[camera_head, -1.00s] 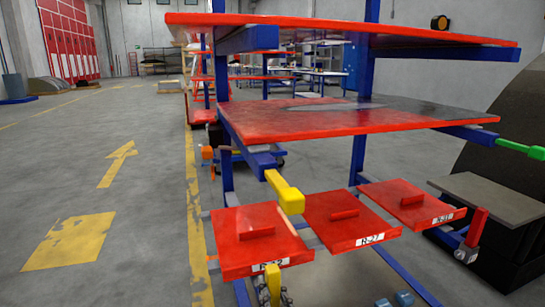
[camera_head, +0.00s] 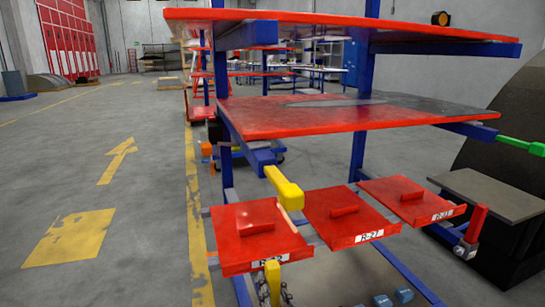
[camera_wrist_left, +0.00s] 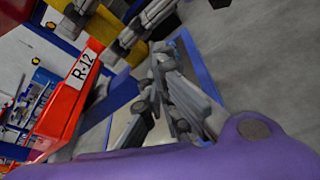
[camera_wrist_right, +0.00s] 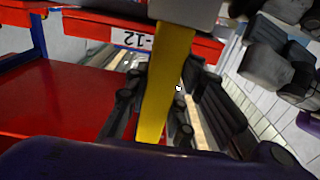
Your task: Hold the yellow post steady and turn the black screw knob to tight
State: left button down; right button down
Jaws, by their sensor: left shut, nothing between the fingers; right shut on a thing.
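A yellow post (camera_head: 272,283) stands below the front edge of the red R-12 tray in the head view. My right gripper (camera_head: 274,297) is around it at the bottom edge, only partly in view. In the right wrist view the post (camera_wrist_right: 165,80) runs between the fingers of my right gripper (camera_wrist_right: 156,108), which is shut on it. In the left wrist view my left gripper (camera_wrist_left: 163,75) is shut and empty, close to part of the yellow post (camera_wrist_left: 132,52) and the right gripper's dark fingers. I cannot make out the black screw knob clearly in any view.
The red R-12 tray (camera_head: 257,249) sits just above the post, with the R-27 tray (camera_head: 352,222) beside it. A yellow-capped arm (camera_head: 284,187) and a wide red shelf (camera_head: 330,115) are above. Open grey floor (camera_head: 140,235) lies to the left.

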pick_arm(q)
jog(key=s+a, duration=0.2)
jog(key=a, duration=0.3)
jog(key=shift+a+r, duration=0.2)
jog(key=shift+a, duration=0.15)
jog(key=shift+w, duration=0.1)
pick_arm(e)
jog(key=c, duration=1.4)
grip_release()
jog(key=shift+c, duration=0.2)
